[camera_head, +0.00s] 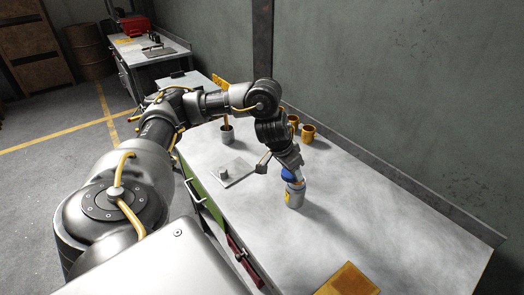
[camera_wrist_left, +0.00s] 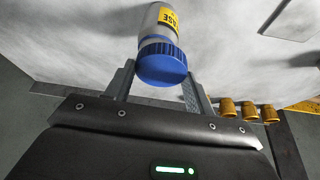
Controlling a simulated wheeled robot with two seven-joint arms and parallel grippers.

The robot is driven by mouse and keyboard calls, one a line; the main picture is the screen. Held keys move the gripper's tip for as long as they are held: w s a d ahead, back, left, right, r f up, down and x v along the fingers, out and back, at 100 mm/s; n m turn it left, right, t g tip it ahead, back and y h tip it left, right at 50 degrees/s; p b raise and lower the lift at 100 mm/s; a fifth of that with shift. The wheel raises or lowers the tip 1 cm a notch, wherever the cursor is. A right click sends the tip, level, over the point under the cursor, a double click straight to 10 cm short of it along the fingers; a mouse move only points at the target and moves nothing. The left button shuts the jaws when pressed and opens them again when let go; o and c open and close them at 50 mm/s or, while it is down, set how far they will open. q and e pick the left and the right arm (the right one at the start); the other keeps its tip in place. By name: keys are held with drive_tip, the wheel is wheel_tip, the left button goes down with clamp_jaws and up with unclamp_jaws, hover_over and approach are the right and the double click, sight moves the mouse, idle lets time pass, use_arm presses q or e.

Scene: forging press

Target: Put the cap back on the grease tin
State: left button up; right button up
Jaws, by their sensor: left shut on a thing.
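The grease tin (camera_head: 295,197) is a grey cylinder with a yellow label, standing upright on the bench. In the left wrist view the tin (camera_wrist_left: 157,20) shows at the top with its label. The blue ribbed cap (camera_wrist_left: 162,64) is at the tin's end, between the fingers of my left gripper (camera_wrist_left: 160,80). My left gripper (camera_head: 288,166) points down at the tin from above and is shut on the cap (camera_head: 288,175). The cap lines up with the tin's top; I cannot tell whether it is fully seated. My right gripper is out of view.
The grey bench top (camera_head: 350,210) is clear right of the tin. Yellow cups (camera_head: 308,133) stand near the wall. A pot (camera_head: 227,134) and a flat plate with a knob (camera_head: 232,176) are to the left. A yellow object (camera_head: 348,280) lies at the front edge.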

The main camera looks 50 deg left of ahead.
use_arm(q)
drive_tip(key=s+d+r+m+g+h, duration=0.1)
drive_tip(key=d+m, duration=0.3)
drive_tip(key=d, duration=0.4)
drive_tip(key=s+d+r+m+h, duration=0.2)
drive_tip(key=s+d+m, duration=0.2)
drive_tip(key=d, duration=0.5)
drive_tip(key=shift+s+m+g, duration=0.35)
drive_tip(key=shift+m+g, duration=0.05)
drive_tip(key=shift+m, duration=0.3)
drive_tip(key=shift+d, duration=0.15)
